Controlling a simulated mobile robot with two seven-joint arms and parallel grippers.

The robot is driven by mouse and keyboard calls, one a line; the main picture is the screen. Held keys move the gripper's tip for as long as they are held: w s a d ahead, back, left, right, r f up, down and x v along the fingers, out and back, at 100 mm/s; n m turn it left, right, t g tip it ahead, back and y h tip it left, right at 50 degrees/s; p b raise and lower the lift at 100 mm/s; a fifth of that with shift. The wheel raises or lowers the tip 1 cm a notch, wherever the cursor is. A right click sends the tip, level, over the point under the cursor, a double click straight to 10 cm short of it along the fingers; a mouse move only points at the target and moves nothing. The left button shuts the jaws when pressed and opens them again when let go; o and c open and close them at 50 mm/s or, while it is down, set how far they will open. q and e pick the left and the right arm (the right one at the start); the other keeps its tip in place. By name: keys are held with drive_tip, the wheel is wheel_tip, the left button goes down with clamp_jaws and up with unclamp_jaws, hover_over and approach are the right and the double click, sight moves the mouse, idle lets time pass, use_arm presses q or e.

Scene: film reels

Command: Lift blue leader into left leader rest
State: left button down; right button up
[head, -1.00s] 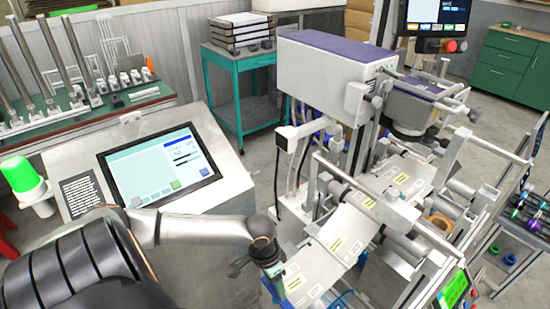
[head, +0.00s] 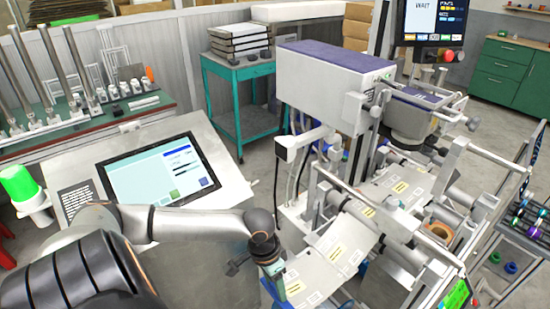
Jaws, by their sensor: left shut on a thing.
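My left gripper (head: 275,286) points down at the lower middle of the head view, beside the near end of the pale web with yellow labels (head: 335,258). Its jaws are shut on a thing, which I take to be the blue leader. The leader is mostly hidden by the gripper, and only small bluish patches show around the jaws. I cannot make out the left leader rest for certain among the machine's rollers and bars. My right gripper is not in view.
The grey labelling machine (head: 330,85) with rollers and bars fills the right side. A console with a touch screen (head: 160,170) and a green beacon (head: 18,183) stand at left. A teal cart (head: 240,68) is behind. Coloured reels (head: 527,218) sit at far right.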

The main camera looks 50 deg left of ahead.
use_arm(q)
drive_tip(key=shift+r, duration=1.05)
drive_tip(key=shift+r, duration=0.1)
wheel_tip(320, 180, up, 11)
drive_tip(key=shift+w+a, duration=0.2)
drive_tip(key=shift+w, duration=0.2)
idle(1.4)
drive_tip(key=shift+w, duration=0.1)
drive_tip(key=w+f, duration=0.4)
drive_tip(key=w, duration=0.7)
drive_tip(key=shift+d, duration=0.45)
idle(1.4)
drive_tip(key=shift+w, duration=0.15)
